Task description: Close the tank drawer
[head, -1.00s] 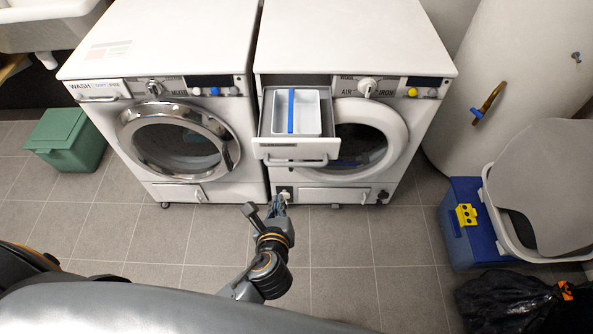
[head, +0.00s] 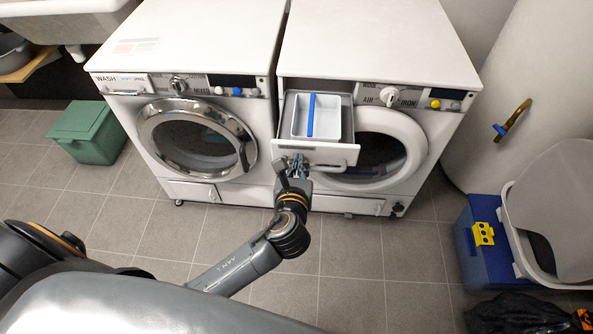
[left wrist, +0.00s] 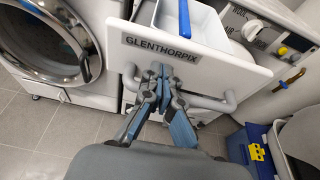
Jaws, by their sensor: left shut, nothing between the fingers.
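The tank drawer (head: 324,152) of the right-hand machine (head: 375,60) is pulled out, with a white tank and a blue strip showing inside. Its front (left wrist: 215,62) carries a GLENTHORPIX label and a grey bar handle (left wrist: 213,103) in the left wrist view. My left gripper (head: 297,163) is shut and empty at the left part of the drawer front. In the left wrist view its fingertips (left wrist: 160,70) are together just below the label, at the drawer face beside the handle; whether they touch it I cannot tell. My right gripper is not in view.
A washing machine (head: 190,55) with a round door stands on the left. A green box (head: 88,132) is on the floor at far left. Tiled floor before the machines is clear.

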